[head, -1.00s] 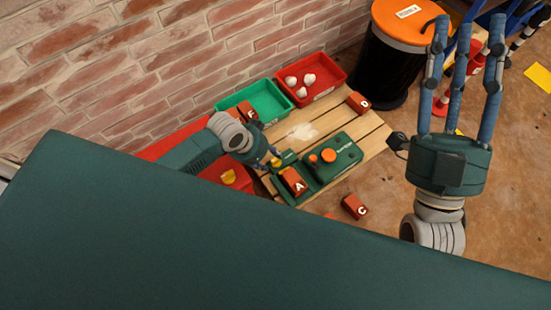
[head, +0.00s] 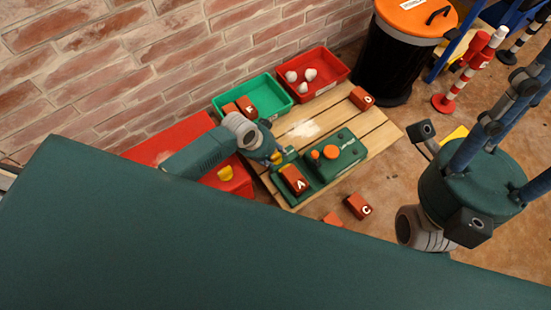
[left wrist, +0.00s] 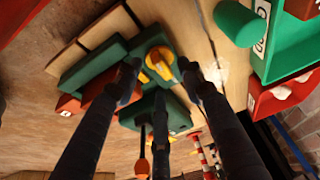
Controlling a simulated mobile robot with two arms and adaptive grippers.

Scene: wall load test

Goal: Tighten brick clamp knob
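The green clamp (head: 310,192) sits on a wooden pallet and holds red brick A (head: 294,180). Its yellow knob (left wrist: 160,63) shows in the left wrist view between my left gripper's (left wrist: 160,70) fingers. They stand spread around the knob; contact cannot be told. In the head view my left gripper (head: 275,157) is at the clamp's wall-side end, partly hidden by its own arm. A green unit with an orange button (head: 331,152) stands beside the clamp. My right gripper (head: 510,130) is raised at the right, fingers spread and empty, partly out of frame.
Green bin (head: 283,104) and red bin (head: 342,68) with white balls stand along the brick wall. Brick D (head: 361,98) is on the pallet; brick C (head: 358,206) is on the floor. A black barrel (head: 384,65) stands behind.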

